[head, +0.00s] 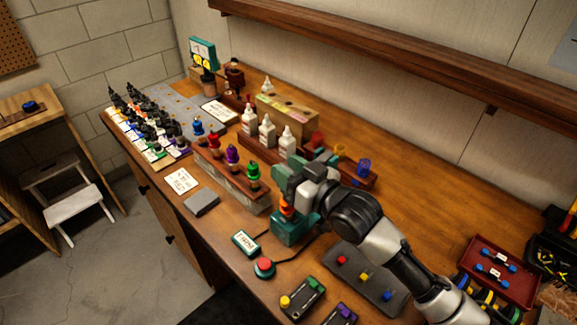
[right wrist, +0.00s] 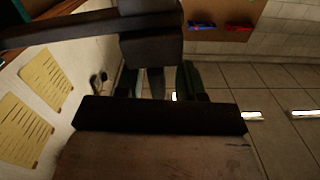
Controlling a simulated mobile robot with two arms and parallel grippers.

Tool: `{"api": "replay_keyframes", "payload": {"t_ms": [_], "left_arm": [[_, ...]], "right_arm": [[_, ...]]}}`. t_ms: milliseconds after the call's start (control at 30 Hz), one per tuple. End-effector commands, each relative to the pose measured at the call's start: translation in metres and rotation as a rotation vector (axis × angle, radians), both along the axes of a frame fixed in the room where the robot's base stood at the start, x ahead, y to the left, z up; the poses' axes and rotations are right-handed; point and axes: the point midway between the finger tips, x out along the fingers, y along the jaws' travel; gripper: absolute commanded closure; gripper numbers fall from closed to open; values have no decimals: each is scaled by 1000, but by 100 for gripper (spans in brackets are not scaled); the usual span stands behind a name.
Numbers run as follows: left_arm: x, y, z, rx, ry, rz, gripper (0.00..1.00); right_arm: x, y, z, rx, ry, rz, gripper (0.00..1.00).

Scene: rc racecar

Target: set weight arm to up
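A teal device (head: 290,228) stands on the bench with an orange piece (head: 286,205) on top. A cable runs beside it near a small display (head: 245,242) and a red button (head: 264,267). My right gripper (head: 284,178) is just above and behind the orange piece. In the right wrist view its two green-edged fingers (right wrist: 158,82) stand apart, with a dark post (right wrist: 155,84) under a dark block (right wrist: 150,48) showing between them. I cannot tell whether they touch it. I cannot make out the weight arm for sure; my gripper covers part of that area. My left gripper is not in view.
A rack of coloured-top bottles (head: 235,182) stands left of the gripper, and white bottles (head: 267,132) stand behind. A grey tray (head: 368,278) lies in front on the right. A small grey block (head: 202,201) lies on the left, with some bare bench around it.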

Motion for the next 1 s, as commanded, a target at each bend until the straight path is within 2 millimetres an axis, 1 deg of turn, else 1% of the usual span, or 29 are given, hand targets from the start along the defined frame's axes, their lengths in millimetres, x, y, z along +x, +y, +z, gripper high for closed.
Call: {"api": "replay_keyframes", "payload": {"t_ms": [167,200,433,467,767,1000], "left_arm": [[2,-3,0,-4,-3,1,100],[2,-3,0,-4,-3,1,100],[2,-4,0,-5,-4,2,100],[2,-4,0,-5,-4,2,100],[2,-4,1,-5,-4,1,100],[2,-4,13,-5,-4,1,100]], "right_arm": [[0,0,0,0,0,0,62],[0,0,0,0,0,0,63],[0,0,0,1,-1,0,99],[0,0,0,1,-1,1,100],[0,0,1,7,6,2,100],[2,-2,13,60,59,2,100]]}}
